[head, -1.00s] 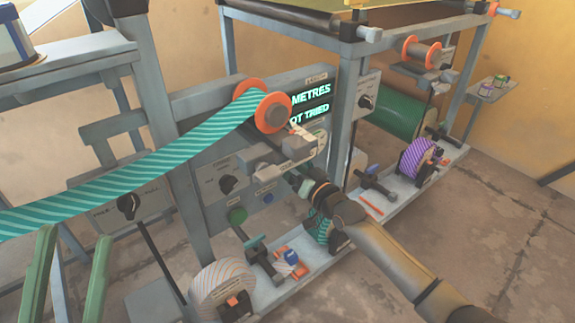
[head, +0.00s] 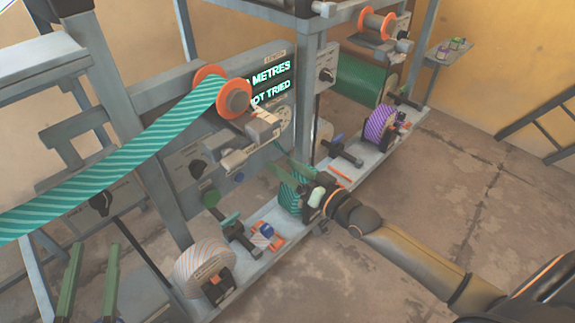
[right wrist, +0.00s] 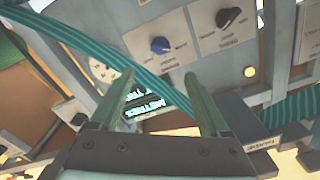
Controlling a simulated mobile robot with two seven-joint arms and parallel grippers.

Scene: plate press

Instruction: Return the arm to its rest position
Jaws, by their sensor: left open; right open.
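My right gripper (head: 279,168) comes in from the right in the head view, beside the machine's lower shelf. Its green fingers are apart. A teal striped band (right wrist: 60,45) crosses beyond the fingertips; I cannot tell the distance. My left gripper (head: 94,248) is at the lower left of the head view, open and empty. The teal striped band (head: 130,160) also runs from the left edge up to an orange-flanged roller (head: 222,92).
The shelf carries a pale striped roll (head: 203,265), a teal striped roll (head: 288,195) and a purple striped roll (head: 380,122).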

